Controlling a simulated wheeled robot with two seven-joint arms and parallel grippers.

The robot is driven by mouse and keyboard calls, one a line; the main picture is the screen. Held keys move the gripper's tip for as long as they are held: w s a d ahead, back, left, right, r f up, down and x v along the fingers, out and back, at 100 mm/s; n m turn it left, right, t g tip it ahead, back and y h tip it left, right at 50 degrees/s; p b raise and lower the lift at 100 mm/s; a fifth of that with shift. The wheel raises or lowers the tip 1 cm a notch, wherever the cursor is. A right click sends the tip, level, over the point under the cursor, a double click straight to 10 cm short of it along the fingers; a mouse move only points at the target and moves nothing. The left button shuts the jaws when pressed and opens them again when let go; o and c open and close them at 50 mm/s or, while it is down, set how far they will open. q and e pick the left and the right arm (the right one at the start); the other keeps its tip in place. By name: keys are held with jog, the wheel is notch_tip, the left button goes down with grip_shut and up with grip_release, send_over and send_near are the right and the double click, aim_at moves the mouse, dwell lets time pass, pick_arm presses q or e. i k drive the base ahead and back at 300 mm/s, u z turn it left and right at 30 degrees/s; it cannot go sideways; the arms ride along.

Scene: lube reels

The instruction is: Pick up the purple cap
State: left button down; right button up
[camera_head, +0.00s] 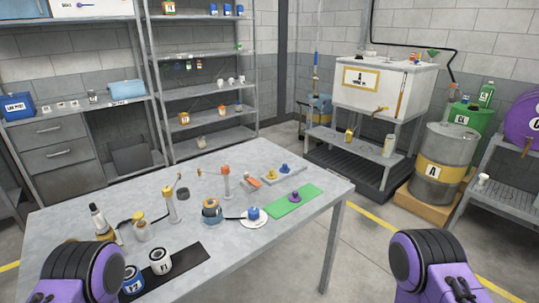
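A small purple cap (295,197) sits on a green mat (308,203) near the right end of the grey table. It looks upright, with a wider base and a narrow top. Nothing covers it. Purple and black links of both my arms show at the bottom left and bottom right, apart from the cap. Neither of my grippers is in view.
On the table (110,195), a white dish with a blue cap (253,213) is left of the mat. Cans (160,261), bottles and hoses crowd the left. The table's right edge is clear.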

aim_at(294, 198)
jog(key=z, duration=2.05)
jog(key=i, duration=1.3)
jog(key=u, duration=1.4)
